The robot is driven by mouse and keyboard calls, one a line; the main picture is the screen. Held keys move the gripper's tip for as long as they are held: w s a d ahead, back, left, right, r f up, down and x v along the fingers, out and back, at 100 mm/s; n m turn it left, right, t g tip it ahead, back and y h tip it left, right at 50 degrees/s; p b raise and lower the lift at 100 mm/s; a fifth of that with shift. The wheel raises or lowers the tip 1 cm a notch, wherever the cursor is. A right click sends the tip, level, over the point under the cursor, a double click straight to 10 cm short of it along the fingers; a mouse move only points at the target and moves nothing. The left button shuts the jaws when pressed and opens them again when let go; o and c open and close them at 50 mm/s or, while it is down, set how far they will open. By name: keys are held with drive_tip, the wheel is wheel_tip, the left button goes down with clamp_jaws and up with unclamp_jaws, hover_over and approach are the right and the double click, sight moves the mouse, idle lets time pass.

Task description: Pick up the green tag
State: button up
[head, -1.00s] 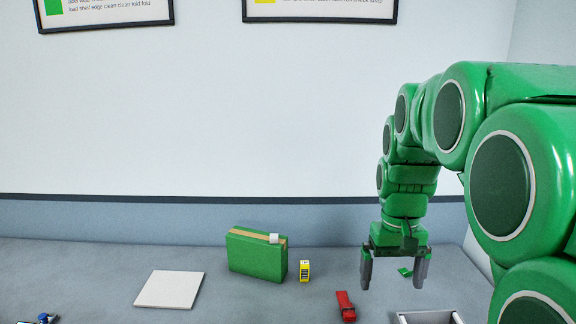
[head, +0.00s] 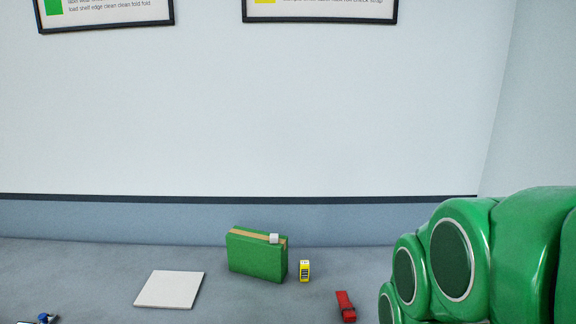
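I do not see the green tag in the head view now. The spot where a small flat green piece lay a second ago is covered by my green arm, so I cannot tell whether it is still there. My gripper is out of view. Only my arm's links show, at the lower right.
A green box (head: 257,257) with a tan strap and white clip stands on the grey surface (head: 100,263). A yellow item (head: 304,271) is beside it, a red item (head: 345,306) nearer, a white square plate (head: 170,289) left. A blue item (head: 46,317) sits lower left.

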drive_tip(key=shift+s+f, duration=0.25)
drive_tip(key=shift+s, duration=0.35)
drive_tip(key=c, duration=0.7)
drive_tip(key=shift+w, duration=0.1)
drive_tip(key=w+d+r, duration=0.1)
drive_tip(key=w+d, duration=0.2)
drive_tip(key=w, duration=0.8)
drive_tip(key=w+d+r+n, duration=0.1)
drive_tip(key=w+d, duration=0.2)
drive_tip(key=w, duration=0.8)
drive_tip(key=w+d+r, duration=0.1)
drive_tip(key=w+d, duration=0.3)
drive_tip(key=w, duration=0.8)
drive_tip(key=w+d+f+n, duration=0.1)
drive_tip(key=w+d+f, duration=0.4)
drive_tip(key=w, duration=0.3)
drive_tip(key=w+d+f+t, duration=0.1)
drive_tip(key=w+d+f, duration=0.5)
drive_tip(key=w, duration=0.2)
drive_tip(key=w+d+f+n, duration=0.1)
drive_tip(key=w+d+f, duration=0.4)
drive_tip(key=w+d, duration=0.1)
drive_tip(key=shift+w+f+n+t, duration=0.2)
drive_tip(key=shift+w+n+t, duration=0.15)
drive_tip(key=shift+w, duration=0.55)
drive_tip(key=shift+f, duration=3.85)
